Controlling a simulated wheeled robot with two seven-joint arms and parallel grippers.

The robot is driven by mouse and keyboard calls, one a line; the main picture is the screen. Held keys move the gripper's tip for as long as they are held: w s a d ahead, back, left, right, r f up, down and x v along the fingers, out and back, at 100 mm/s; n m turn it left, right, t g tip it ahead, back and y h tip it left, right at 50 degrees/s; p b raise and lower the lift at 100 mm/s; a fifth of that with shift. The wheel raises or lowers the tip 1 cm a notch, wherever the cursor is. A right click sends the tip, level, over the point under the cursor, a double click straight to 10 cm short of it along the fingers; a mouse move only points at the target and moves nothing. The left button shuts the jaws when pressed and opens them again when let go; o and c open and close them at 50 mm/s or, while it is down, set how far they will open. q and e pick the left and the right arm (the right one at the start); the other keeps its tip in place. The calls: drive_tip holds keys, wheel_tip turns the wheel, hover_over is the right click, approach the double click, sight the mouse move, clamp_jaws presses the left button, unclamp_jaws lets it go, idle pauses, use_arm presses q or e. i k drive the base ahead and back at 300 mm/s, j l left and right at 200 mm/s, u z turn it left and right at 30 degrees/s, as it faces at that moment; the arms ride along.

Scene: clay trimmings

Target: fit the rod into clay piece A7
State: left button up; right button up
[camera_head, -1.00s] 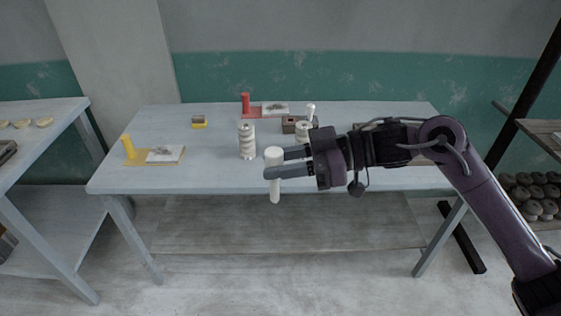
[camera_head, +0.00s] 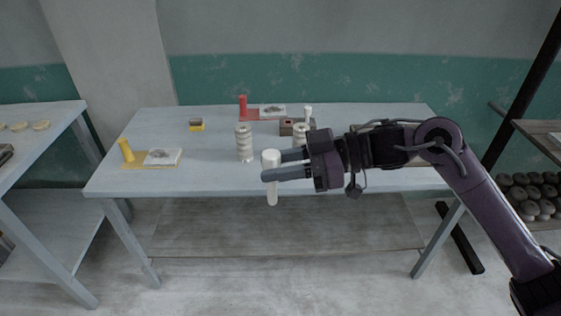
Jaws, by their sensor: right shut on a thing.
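My right gripper (camera_head: 277,167) is shut on a white rod (camera_head: 272,190) with a thicker head at the top. The rod hangs about upright in front of the table's front edge. A pale ribbed clay piece (camera_head: 244,143) stands upright on the table, just behind and left of the rod. A second pale ribbed piece (camera_head: 301,134) stands behind the gripper and is partly hidden by it. No label is readable, so I cannot tell which piece is A7. My left gripper is not in view.
The grey table (camera_head: 215,175) also bears a yellow stand (camera_head: 127,151), a red stand (camera_head: 243,106), a small brown block on yellow (camera_head: 196,125) and a brown block (camera_head: 288,127). A white peg (camera_head: 307,111) stands near the back. The left-middle tabletop is clear.

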sight(300, 136)
drive_tip(key=i+j+z, duration=0.2)
drive_tip(key=i, duration=0.25)
drive_tip(key=i+j+z, duration=0.2)
drive_tip(key=i, duration=0.3)
drive_tip(key=i+j+z, duration=0.2)
drive_tip(key=i, duration=0.25)
drive_tip(key=j, duration=0.1)
